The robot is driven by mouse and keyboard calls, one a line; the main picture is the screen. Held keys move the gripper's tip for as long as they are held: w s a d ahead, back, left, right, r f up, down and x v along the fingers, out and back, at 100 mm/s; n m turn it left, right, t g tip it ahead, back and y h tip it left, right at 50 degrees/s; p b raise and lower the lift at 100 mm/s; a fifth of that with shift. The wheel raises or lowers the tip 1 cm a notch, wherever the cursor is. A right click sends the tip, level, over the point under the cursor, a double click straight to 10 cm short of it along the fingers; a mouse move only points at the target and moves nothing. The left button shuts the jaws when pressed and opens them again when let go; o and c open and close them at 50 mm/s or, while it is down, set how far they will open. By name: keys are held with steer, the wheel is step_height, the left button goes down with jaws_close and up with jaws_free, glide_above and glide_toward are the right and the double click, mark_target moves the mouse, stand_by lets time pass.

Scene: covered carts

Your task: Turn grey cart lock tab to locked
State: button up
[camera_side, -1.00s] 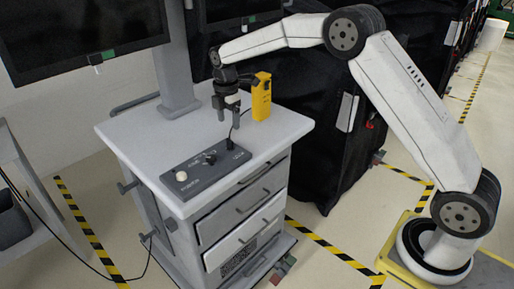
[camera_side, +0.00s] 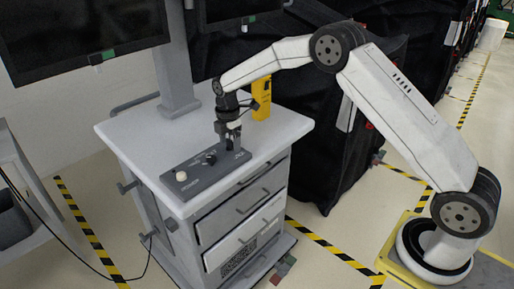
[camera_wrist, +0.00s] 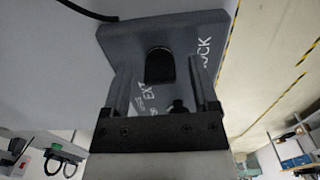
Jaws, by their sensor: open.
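The grey cart (camera_side: 150,135) stands at centre left with a dark control panel (camera_side: 172,188) on its top. In the wrist view the panel's end (camera_wrist: 190,30) carries a rounded black tab (camera_wrist: 160,68), with the lettering "LOCK" to its right and part of "EXT" below it. My gripper (camera_side: 233,147) is open above the panel's right end, pointing down. In the wrist view the fingers of my gripper (camera_wrist: 161,85) lie to either side of the tab, with gaps visible. I cannot tell whether the tips reach its height. In the side view my gripper hides the tab.
A cream knob (camera_side: 181,176) and a black knob (camera_side: 210,158) sit on the panel, left of my gripper. A yellow device (camera_side: 261,98) stands behind my gripper on the cart top. A monitor column (camera_side: 176,70) rises at the back. The cart top's left part is clear.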

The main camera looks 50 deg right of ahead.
jaws_close()
